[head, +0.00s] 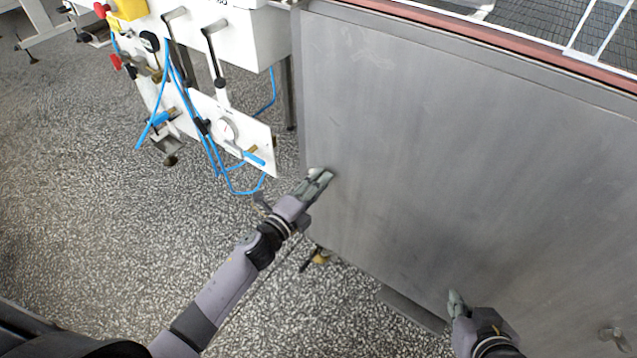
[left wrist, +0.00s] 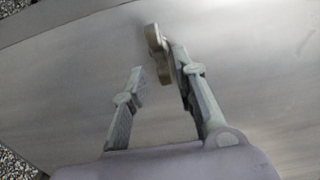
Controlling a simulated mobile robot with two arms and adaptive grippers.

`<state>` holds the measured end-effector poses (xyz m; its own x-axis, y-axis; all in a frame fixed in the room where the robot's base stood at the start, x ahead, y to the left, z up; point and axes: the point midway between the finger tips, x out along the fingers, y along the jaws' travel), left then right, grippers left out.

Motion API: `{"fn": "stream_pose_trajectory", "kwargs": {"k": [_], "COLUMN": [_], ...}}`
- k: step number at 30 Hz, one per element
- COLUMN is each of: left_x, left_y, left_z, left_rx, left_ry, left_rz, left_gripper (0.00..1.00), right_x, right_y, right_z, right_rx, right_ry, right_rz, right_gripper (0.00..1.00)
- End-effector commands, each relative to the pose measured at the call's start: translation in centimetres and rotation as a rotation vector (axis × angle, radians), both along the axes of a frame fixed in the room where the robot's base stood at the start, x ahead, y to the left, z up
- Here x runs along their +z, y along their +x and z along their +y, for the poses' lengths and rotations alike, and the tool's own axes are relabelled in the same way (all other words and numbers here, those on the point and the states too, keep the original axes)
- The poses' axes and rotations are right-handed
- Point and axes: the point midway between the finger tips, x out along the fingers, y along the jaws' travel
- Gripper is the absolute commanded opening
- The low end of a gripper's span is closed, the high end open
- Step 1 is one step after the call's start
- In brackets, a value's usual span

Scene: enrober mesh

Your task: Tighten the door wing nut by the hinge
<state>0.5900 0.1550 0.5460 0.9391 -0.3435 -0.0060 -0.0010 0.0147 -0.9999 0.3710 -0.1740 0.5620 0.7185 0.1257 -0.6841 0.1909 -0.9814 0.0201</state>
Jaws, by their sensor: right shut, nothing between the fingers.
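The steel door panel (head: 440,150) fills the right of the head view. My left gripper (head: 322,176) is at the panel's left edge. In the left wrist view its two fingers (left wrist: 158,62) are open. A brass-coloured wing nut (left wrist: 153,38) stands on the panel there, beside the tip of the right-hand finger and partly in the gap. I cannot tell whether that finger touches it. In the head view the gripper hides this nut. My right gripper (head: 456,299) is shut and empty near the panel's lower part. Another wing nut (head: 616,336) is at the lower right.
A white machine frame (head: 240,130) with black handles and blue hoses (head: 190,110) stands left of the panel. A small brass-coloured part (head: 320,257) shows below the panel's lower left corner. The speckled floor (head: 90,190) is clear at the left.

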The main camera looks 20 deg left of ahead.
Motion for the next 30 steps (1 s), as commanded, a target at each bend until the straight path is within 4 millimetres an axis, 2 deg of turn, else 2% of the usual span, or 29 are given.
{"fn": "stream_pose_trajectory", "kwargs": {"k": [11, 14, 24, 30], "left_x": [0.3, 0.2, 0.1, 0.2], "left_y": [-0.3, -1.4, -7.9, -10.4], "left_z": [0.2, 0.7, 3.0, 3.8], "left_rx": [0.002, 0.002, 0.002, 0.001], "left_ry": [0.0, 0.001, 0.001, -0.002], "left_rz": [-0.004, -0.004, -0.001, -0.002], "left_gripper": [0.3, 0.3, 0.3, 0.3], "right_x": [0.0, 0.0, 0.0, 0.0], "right_y": [0.0, 0.0, 0.0, 0.0], "right_z": [0.0, 0.0, 0.0, 0.0], "right_rx": [0.001, 0.001, 0.0, 0.0], "right_ry": [0.001, 0.001, 0.0, 0.0], "right_rz": [0.0, 0.0, 0.0, 0.0], "right_gripper": [0.0, 0.0, 0.0, 0.0]}}
